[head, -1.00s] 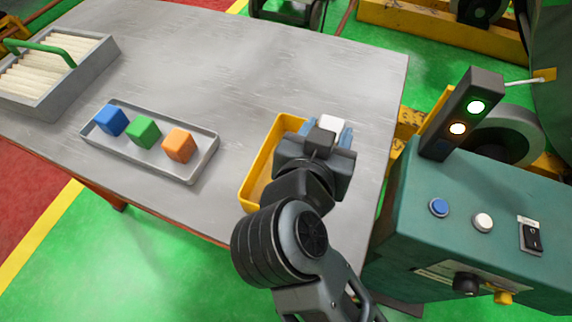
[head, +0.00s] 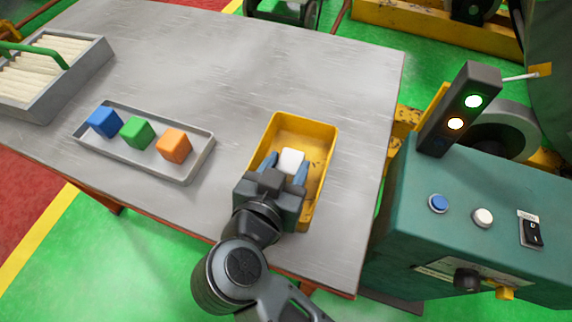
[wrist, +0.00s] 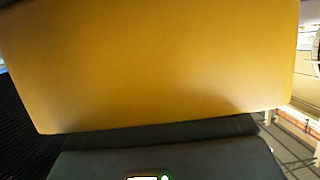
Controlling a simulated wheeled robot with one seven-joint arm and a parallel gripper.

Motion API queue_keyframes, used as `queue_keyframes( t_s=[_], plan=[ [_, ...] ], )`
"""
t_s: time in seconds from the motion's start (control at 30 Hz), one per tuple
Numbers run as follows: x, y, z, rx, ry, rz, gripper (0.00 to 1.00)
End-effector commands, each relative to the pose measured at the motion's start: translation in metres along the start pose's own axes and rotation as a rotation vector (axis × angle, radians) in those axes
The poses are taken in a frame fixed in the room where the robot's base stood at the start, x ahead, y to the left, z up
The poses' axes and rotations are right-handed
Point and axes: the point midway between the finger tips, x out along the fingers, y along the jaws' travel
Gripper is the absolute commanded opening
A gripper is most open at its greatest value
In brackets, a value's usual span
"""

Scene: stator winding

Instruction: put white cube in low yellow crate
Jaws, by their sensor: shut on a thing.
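The white cube (head: 291,161) is between the blue fingers of my gripper (head: 285,166), which is shut on it. In the head view, the gripper and cube are over the low yellow crate (head: 331,150), within its outline. The cube's height above the crate floor is hard to tell. My gripper body hides the crate's near left part. A broad yellow surface (wrist: 160,60) fills most of the wrist view; I cannot tell what it is. The cube cannot be made out there.
A grey tray (head: 196,172) left of the crate holds a blue cube (head: 104,122), a green cube (head: 138,132) and an orange cube (head: 174,145). A grey bin (head: 75,80) stands far left. A green control box (head: 450,180) stands right of the table. The table behind the crate is clear.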

Motion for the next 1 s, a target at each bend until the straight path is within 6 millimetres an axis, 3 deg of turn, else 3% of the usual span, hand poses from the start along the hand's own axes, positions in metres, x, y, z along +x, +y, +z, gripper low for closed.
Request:
queue_keyframes(
  t_s=[0.13, 0.17, 0.4, 0.73, 1.0],
  plan=[
    [0.001, 0.000, 0.001, -0.002, 0.000, 0.001, 0.17],
    [0.001, 0.000, 0.002, -0.001, 0.000, 0.000, 0.50],
    [0.001, 0.000, 0.002, 0.000, 0.000, 0.000, 0.73],
    [0.000, 0.000, 0.000, 0.002, 0.001, -0.001, 0.74],
    [-0.045, -0.001, -0.001, 0.000, 0.001, -0.004, 0.74]
  ],
)
